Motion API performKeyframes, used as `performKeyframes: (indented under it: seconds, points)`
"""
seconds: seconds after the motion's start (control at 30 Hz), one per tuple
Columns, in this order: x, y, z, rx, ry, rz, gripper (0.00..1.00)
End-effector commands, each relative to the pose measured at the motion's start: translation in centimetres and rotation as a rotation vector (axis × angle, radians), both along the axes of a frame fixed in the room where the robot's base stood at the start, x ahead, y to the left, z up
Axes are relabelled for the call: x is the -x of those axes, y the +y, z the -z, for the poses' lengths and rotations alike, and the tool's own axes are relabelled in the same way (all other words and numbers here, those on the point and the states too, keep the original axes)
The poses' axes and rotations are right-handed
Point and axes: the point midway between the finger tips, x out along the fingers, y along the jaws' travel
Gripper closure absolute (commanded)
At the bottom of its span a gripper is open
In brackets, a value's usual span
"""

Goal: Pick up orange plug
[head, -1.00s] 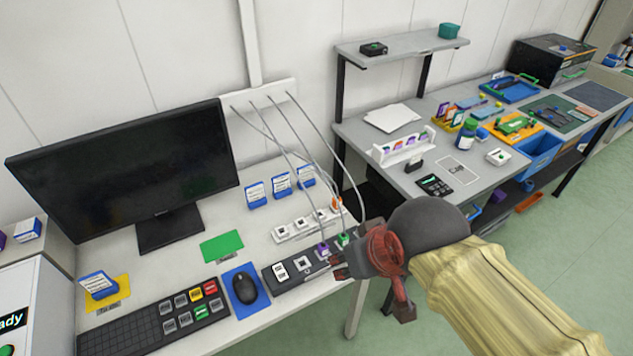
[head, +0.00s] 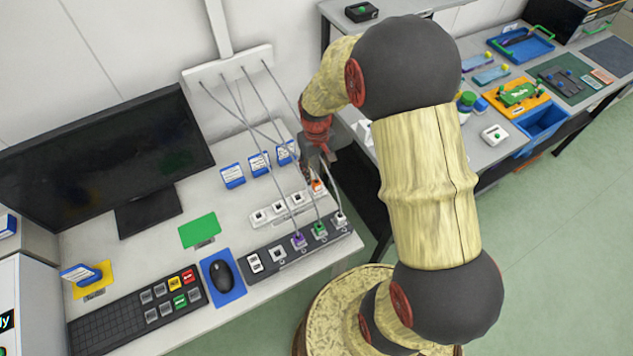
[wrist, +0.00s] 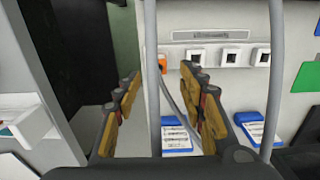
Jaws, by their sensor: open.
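The orange plug (head: 317,186) sits at the right end of the white socket strip on the desk, with a grey cable rising from it. In the wrist view the orange plug (wrist: 162,63) shows ahead, between the fingertips as seen and beyond them. My gripper (head: 309,174) is just above and behind the plug in the head view and covers part of it. In the wrist view my gripper (wrist: 160,78) is open, with nothing held between its fingers. I cannot tell whether a finger touches the plug or cable.
Grey cables (head: 270,100) hang from the white wall strip (head: 228,65) around my gripper. A dark strip (head: 268,260) holds purple (head: 298,240), green (head: 319,229) and white plugs. Blue label stands (head: 258,164) stand behind the socket strip. The monitor (head: 100,150) is at left.

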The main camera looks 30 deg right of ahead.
Motion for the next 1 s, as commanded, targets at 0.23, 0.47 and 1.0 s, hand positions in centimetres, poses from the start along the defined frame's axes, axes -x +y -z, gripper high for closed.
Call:
performKeyframes:
  seconds: [0.23, 0.47, 1.0]
  points:
    - [0.0, 0.0, 2.6, 0.0, 0.002, 0.0, 0.59]
    - [-0.2, -0.2, 5.0, 0.0, 0.002, 0.001, 0.59]
    - [-0.3, -0.3, 7.5, 0.0, 0.0, 0.0, 0.65]
